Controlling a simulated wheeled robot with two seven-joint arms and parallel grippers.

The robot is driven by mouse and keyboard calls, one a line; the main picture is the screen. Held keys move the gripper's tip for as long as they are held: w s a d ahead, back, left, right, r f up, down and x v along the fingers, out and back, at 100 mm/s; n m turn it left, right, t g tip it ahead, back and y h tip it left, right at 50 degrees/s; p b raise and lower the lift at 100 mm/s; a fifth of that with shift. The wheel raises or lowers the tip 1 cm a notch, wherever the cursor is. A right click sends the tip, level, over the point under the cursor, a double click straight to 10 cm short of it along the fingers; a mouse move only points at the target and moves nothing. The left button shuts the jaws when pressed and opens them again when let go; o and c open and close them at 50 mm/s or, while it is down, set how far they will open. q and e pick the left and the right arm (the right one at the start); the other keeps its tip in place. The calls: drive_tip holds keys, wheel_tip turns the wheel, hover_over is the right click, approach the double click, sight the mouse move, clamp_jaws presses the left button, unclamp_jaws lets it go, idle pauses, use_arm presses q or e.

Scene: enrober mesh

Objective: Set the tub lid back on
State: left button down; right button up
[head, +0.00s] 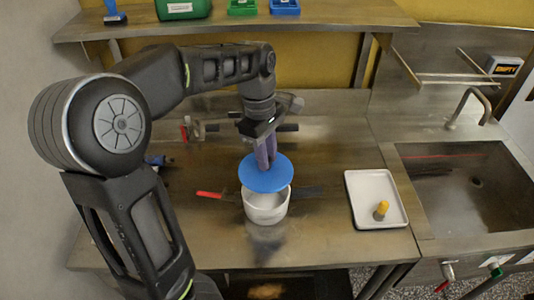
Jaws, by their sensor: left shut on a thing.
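The blue tub lid (266,177) is a round disc in the head view. My left gripper (266,160) comes down from above and is shut on it near the lid's middle. The white tub (265,208) stands upright on the steel bench just below the lid. The lid hides the back part of the tub's rim, and a strip of the open rim shows at the front. The lid looks slightly offset toward the back; I cannot tell whether it touches the tub. My right gripper is not in view.
A white tray (359,179) with a yellow-topped item (381,210) lies to the right. A red-handled tool (209,195) lies left of the tub. The sink (470,190) is at the far right. A shelf (330,17) with green and blue bins spans the back.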

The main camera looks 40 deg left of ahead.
use_arm(q)
drive_tip(key=shift+f+b, duration=1.9)
drive_tip(key=shift+f, duration=1.25)
drive_tip(key=shift+f, duration=0.6)
drive_tip(key=c, duration=1.1)
unclamp_jaws()
drive_tip(key=shift+c, duration=0.2)
drive_tip(key=shift+r, duration=0.15)
